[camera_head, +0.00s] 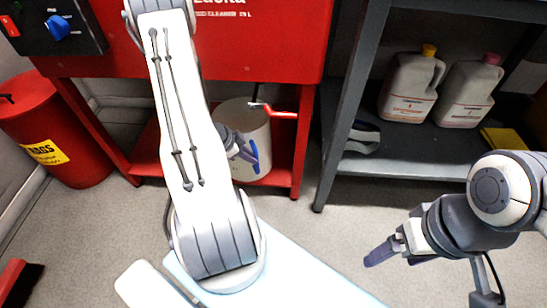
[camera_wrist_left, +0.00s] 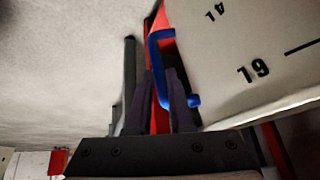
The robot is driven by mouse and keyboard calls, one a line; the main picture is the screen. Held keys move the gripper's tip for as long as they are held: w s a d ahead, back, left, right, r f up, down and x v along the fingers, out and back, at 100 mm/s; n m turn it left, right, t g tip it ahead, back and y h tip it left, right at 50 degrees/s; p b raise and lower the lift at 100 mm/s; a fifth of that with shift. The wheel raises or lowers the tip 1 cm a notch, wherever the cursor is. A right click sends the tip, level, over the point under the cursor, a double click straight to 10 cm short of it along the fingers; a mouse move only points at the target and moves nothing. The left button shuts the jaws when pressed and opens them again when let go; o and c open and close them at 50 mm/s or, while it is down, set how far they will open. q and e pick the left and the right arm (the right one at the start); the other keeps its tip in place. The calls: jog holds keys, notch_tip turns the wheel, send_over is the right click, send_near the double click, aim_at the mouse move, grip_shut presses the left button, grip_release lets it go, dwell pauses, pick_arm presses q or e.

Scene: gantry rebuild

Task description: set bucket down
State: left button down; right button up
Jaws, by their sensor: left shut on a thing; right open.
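A white bucket (camera_head: 247,112) is under the red cabinet, beside its front right leg. In the left wrist view the bucket's white wall (camera_wrist_left: 250,60) shows dark scale marks and numbers. My left gripper (camera_head: 246,152) is at the bucket's side, shut on its blue handle (camera_wrist_left: 160,38). In the left wrist view the dark fingers (camera_wrist_left: 165,95) are close around the handle. I cannot tell whether the bucket's base touches the red lower shelf (camera_head: 146,158). My right gripper (camera_head: 385,252) is open and empty above the floor at the right.
A red bin (camera_head: 75,165) stands at the left. A grey shelf (camera_head: 400,155) with two white jugs (camera_head: 411,85) is at the right. Grey floor (camera_head: 330,240) is clear in front.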

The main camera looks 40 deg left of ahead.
pick_arm(q)
jog(key=w+d+f+b, duration=0.3)
jog(key=w+b, duration=0.2)
jog(key=w, duration=0.2)
jog(key=shift+w+d+f, duration=0.2)
jog(key=shift+d, duration=0.2)
jog(key=c, duration=0.8)
grip_release()
